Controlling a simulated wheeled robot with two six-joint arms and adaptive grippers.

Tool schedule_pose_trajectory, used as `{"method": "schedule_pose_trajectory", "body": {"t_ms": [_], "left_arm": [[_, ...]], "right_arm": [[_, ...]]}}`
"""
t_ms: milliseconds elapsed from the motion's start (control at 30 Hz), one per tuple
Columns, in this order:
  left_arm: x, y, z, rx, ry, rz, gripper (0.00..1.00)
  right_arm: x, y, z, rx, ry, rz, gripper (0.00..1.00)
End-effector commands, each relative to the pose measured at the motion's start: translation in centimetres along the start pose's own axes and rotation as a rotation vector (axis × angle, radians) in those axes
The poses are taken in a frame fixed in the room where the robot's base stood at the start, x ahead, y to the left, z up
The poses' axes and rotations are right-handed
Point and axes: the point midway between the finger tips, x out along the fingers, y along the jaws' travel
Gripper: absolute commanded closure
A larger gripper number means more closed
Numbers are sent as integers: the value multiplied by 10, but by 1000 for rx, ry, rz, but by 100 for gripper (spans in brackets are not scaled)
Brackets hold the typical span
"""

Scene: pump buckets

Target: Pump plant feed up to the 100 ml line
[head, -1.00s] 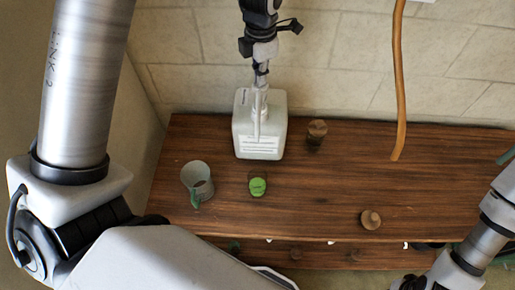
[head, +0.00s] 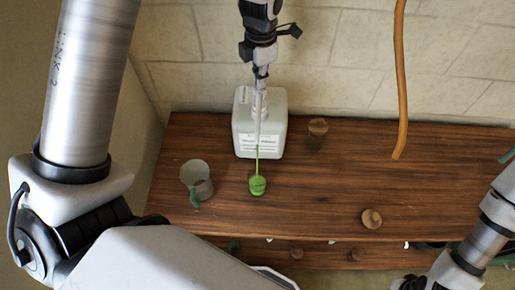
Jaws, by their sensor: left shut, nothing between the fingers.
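A white jug (head: 272,115) with a printed label and a pump on top stands at the back of the wooden shelf. My left gripper (head: 261,70) is shut and empty, pointing down onto the pump head. The pump's pale spout (head: 258,120) reaches down in front of the jug. A thin green stream falls from it into a small cup (head: 257,186) on the shelf in front, which holds bright green liquid. Its lines are too small to read.
A grey cup (head: 196,177) with a green mark stands left of the small cup. A wooden knob-like piece (head: 318,127) is right of the jug, another (head: 371,218) near the front edge. An orange-brown hose (head: 400,80) hangs at the right. The shelf's right half is mostly clear.

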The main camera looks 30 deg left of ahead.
Motion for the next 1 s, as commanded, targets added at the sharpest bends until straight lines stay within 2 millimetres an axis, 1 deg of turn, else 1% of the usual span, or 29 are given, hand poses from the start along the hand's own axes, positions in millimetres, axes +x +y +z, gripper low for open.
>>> {"method": "schedule_pose_trajectory", "body": {"t_ms": [133, 200, 400, 467, 900, 1000], "left_arm": [[1, 0, -1, 0, 2, -1, 100], [-2, 0, 0, 0, 2, -1, 100], [-23, 0, 0, 0, 1, -1, 100], [-27, 0, 0, 0, 1, -1, 100], [-27, 0, 0, 0, 1, -1, 100], [-34, 0, 0, 0, 0, 0, 100]], "right_arm": [[0, 0, 0, 0, 0, 0, 100], [-2, 0, 0, 0, 0, 0, 100], [-22, 0, 0, 0, 0, 0, 100], [-26, 0, 0, 0, 0, 0, 100], [-24, 0, 0, 0, 0, 0, 100], [-31, 0, 0, 0, 0, 0, 100]]}}
